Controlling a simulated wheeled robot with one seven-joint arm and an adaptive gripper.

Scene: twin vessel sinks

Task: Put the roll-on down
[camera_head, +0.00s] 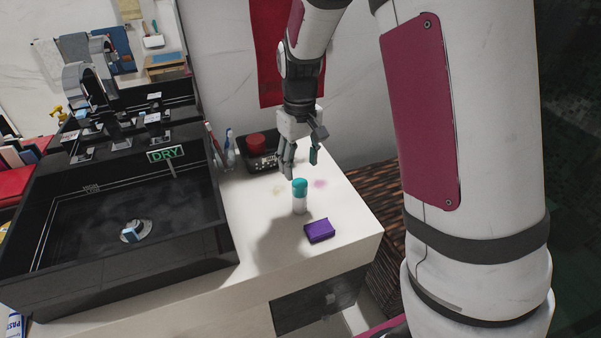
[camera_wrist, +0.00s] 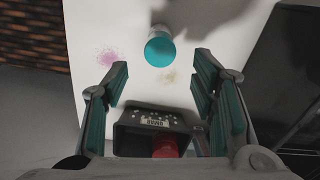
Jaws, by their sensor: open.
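The roll-on (camera_head: 300,197) is a small white bottle with a teal cap. It stands upright on the white counter (camera_head: 343,207), right of the black sink. My gripper (camera_head: 301,168) is open and empty, above the counter and behind the roll-on, apart from it. In the wrist view the roll-on (camera_wrist: 160,51) shows its teal cap from above, beyond the fingertips of my gripper (camera_wrist: 160,78).
A purple box (camera_head: 319,230) lies in front of the roll-on. A black tray (camera_head: 247,158) with a red item (camera_head: 256,143) stands at the back, beside toothbrushes. The black sink (camera_head: 120,215) fills the left. The counter's right edge is near.

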